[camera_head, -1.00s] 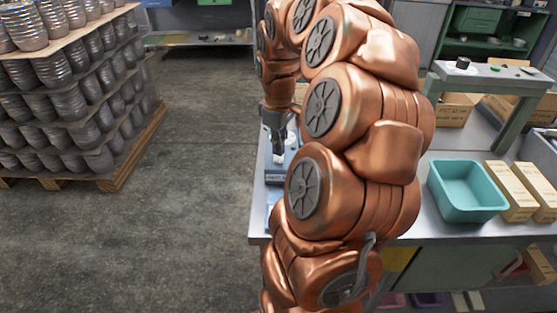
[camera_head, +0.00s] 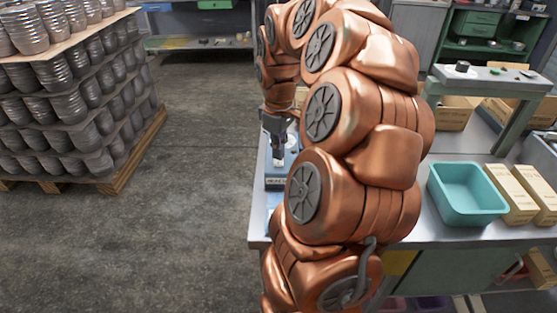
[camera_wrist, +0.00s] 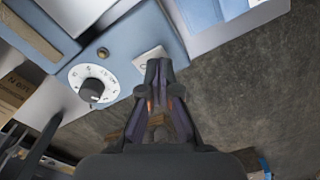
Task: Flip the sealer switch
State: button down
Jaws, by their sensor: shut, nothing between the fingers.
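The blue sealer (camera_head: 274,183) stands on the left end of the metal table, partly hidden by my arm in the head view. In the wrist view its blue panel (camera_wrist: 125,42) carries a white dial with a black knob and a white switch (camera_wrist: 148,55) with a round mark. My gripper (camera_wrist: 158,66) is shut and empty, its fingertips over the lower right part of the switch and hiding some of it. In the head view my gripper (camera_head: 279,158) points down at the small white switch. I cannot tell whether the tips touch it.
A teal bin (camera_head: 466,216) and cardboard boxes (camera_head: 511,192) stand on the table to the right of my arm. The floor between pallet and table is clear.

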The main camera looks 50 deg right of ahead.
aim_at(279, 163)
jog(key=shift+f+b, duration=0.75)
jog(key=shift+f, duration=0.4)
dwell(1.3)
jog(key=shift+r, duration=0.15)
jog(key=shift+r+p, duration=0.95)
jog(key=shift+r, duration=2.4)
